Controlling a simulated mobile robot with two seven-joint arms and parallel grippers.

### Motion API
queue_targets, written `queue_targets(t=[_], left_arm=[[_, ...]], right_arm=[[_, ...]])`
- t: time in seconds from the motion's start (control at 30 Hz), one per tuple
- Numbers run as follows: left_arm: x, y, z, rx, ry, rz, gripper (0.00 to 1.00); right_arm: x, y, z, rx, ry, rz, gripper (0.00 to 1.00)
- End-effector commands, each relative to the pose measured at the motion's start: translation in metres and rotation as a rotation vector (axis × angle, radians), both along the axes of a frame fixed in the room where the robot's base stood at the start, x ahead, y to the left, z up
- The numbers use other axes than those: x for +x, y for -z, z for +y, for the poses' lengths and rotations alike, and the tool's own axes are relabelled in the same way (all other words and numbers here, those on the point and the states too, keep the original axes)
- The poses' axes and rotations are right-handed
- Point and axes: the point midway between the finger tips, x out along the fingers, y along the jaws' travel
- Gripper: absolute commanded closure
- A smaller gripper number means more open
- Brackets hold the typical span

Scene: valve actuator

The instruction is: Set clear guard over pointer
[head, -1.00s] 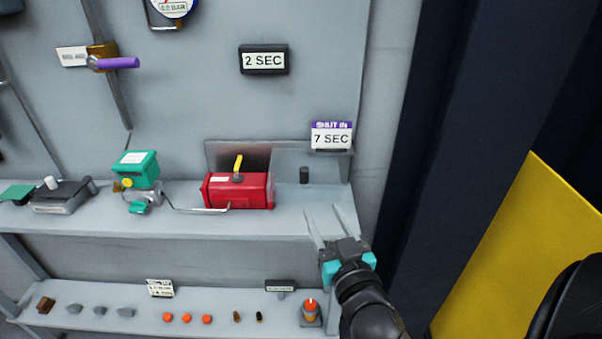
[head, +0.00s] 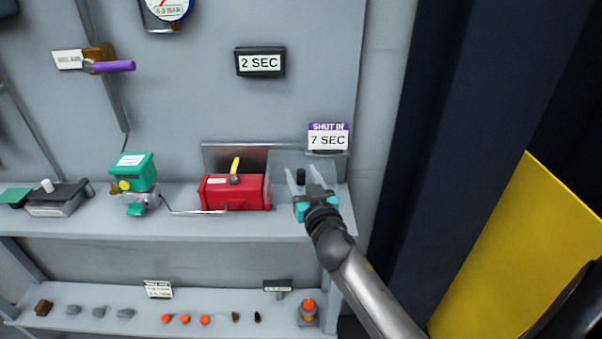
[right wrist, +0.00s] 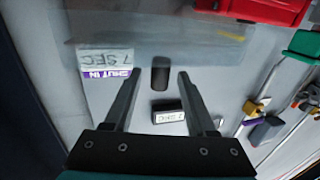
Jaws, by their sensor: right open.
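The red actuator box (head: 234,193) stands on the upper shelf, with the yellow pointer (head: 235,166) upright on top. To its right is a faint clear guard with a dark upright knob (head: 301,185); the guard's outline is hard to make out. In the right wrist view the knob (right wrist: 160,73) stands by the clear panel (right wrist: 215,48). My right gripper (head: 302,172) is open, its two fingers on either side of the knob, with gaps showing in the wrist view. My left gripper is not in view.
A "SHUT IN 7 SEC" sign (head: 328,137) is on the wall just behind the right gripper. A green-topped device (head: 133,172) stands left of the actuator, with a bent rod between. The lower shelf (head: 140,320) holds several small parts.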

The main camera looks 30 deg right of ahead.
Motion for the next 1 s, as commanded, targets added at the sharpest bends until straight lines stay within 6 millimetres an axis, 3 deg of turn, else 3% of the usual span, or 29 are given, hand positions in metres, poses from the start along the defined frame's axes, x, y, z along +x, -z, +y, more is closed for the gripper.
queue_targets(t=[0.43, 0.93, 1.0], left_arm=[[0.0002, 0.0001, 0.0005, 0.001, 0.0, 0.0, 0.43], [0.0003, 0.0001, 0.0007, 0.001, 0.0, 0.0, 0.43], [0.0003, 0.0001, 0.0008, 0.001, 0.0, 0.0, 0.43]], right_arm=[[0.0084, -0.0001, -0.0028, -0.001, 0.0, 0.0, 0.44], [0.0081, -0.0001, -0.0025, 0.0, 0.0, 0.0, 1.0], [0.0081, -0.0001, -0.0025, 0.0, 0.0, 0.0, 1.0]])
